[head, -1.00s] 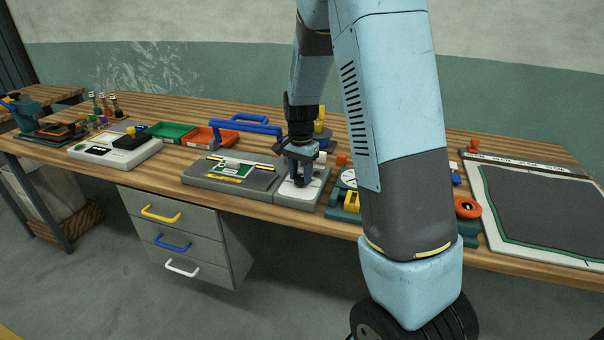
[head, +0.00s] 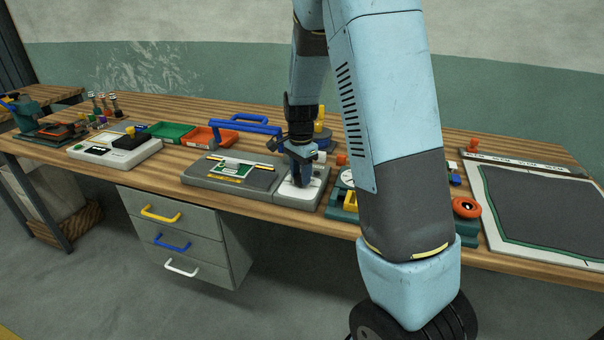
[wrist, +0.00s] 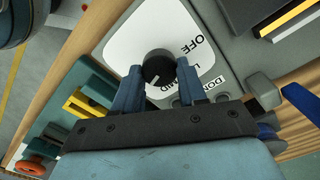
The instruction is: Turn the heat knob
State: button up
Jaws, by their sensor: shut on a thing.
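The heat knob (wrist: 158,68) is a round black knob with a pale pointer mark, on a white dial plate (wrist: 130,38) with lettering that includes "OFF". My gripper (wrist: 157,80) is around the knob in the wrist view, one blue-grey finger on each side, shut on it. The pointer faces the lower left of that view, near partly hidden letters. In the head view, my gripper (head: 301,176) is down over the light panel (head: 287,199) at the right end of a grey machine (head: 230,172). There the knob is hidden by the fingers.
A teal fixture with yellow and orange parts (head: 345,205) stands close on the right. Green (head: 172,130) and orange trays (head: 208,136) lie at the left. A large framed screen (head: 545,210) lies at the far right.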

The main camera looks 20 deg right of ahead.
jog(key=shift+d, duration=0.15)
jog(key=o, duration=1.1)
jog(key=shift+c, duration=0.2)
notch_tip(320, 180, up, 14)
jog(key=shift+f, duration=0.15)
jog(key=s+r+n+t, duration=0.2)
jog(key=s+r+n, duration=0.1)
jog(key=s, duration=0.6)
jog(key=s+r+n+t, duration=0.1)
jog(key=s+r+n, duration=0.2)
jog(key=s+n, duration=0.3)
jog(key=s+r+n+t, duration=0.2)
jog(key=s+r+n, duration=0.2)
jog(key=s, duration=0.9)
jog(key=shift+s+t, duration=0.3)
jog(key=shift+s, duration=0.05)
